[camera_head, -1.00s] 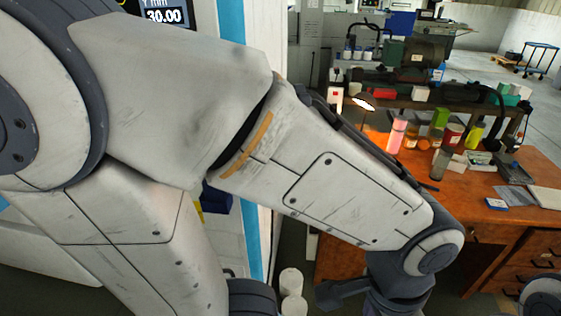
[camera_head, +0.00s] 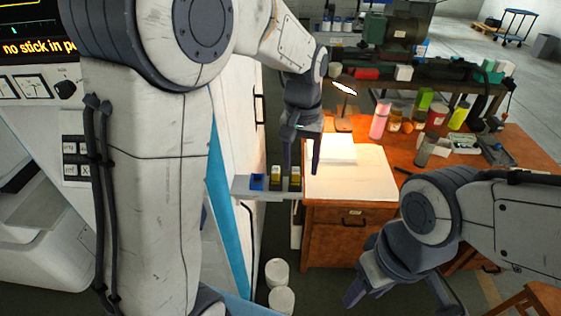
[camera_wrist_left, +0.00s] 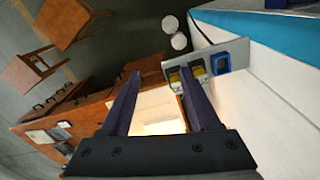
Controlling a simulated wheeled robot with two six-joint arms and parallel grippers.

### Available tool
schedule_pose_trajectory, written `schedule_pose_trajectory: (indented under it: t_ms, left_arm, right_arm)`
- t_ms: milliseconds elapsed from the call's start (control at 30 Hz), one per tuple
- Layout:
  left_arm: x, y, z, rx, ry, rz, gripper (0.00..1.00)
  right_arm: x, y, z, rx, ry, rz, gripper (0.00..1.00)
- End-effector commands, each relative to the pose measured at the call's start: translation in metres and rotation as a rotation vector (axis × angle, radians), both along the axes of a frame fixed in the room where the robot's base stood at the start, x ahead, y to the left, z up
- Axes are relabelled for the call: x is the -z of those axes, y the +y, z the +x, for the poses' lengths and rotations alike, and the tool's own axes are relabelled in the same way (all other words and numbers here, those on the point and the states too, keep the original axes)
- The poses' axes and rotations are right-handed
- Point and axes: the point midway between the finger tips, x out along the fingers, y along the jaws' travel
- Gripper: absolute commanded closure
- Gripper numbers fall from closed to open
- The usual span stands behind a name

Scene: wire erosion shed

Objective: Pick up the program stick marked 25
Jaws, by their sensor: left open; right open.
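A small grey shelf (camera_head: 240,186) sticks out from the white machine side. On it stand a blue piece (camera_head: 257,182) and two yellow-topped pieces, one in the middle (camera_head: 276,176) and one at the right (camera_head: 295,176). They look like program sticks or their holders; no marking 25 is readable. My left gripper (camera_head: 301,163) is open and empty, above and beside the shelf's right end. The left wrist view shows the blue piece (camera_wrist_left: 221,63) right of the fingers (camera_wrist_left: 160,78) and the yellow pieces near the right fingertip. My right gripper (camera_head: 398,293) is open and empty at lower right.
An orange-brown desk (camera_head: 350,218) with a pale mat (camera_head: 368,172) adjoins the shelf. Bottles and a pink cylinder (camera_head: 379,121) stand farther back. White cylinders (camera_head: 278,272) stand on the floor below the shelf. The machine panel (camera_head: 40,50) is at upper left.

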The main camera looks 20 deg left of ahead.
Motion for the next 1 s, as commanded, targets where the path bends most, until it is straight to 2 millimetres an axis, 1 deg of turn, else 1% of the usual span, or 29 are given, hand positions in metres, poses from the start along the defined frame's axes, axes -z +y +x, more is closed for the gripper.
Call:
schedule_pose_trajectory:
  t_ms: [33,100,200,267,500,600,667,767,900,1000]
  left_arm:
    - [-0.002,0.024,0.023,-0.078,0.007,0.006,0.38]
    - [-0.001,0.049,0.043,-0.156,0.011,0.013,0.38]
    - [0.002,0.072,0.060,-0.222,0.014,0.019,0.38]
    - [0.007,0.079,0.064,-0.242,0.017,0.021,0.38]
    - [0.042,0.079,0.065,-0.245,0.018,0.022,0.38]
    - [0.052,0.079,0.065,-0.243,0.016,0.022,0.38]
    - [0.055,0.079,0.065,-0.243,0.015,0.021,0.38]
    - [0.063,0.079,0.063,-0.243,0.019,0.022,0.38]
    - [0.083,0.080,0.058,-0.242,0.021,0.022,0.38]
    - [0.098,0.079,0.059,-0.242,0.018,0.021,0.38]
  right_arm:
    - [-0.008,0.000,0.000,0.000,0.000,0.000,0.50]
    - [-0.011,0.000,0.000,0.000,0.000,0.000,0.50]
    - [-0.014,0.000,0.000,0.000,0.000,0.000,0.50]
    - [-0.015,0.000,0.000,0.000,0.000,0.000,0.50]
    - [-0.025,0.000,0.000,-0.002,0.000,0.000,0.50]
    - [-0.026,0.000,0.000,-0.002,0.000,0.000,0.50]
    - [-0.028,0.000,0.000,-0.002,0.000,0.000,0.50]
    - [-0.035,0.000,0.000,-0.003,0.000,0.000,0.50]
    - [-0.051,0.000,0.000,-0.006,-0.001,0.000,0.50]
    - [-0.053,0.000,0.000,-0.007,-0.001,0.000,0.50]
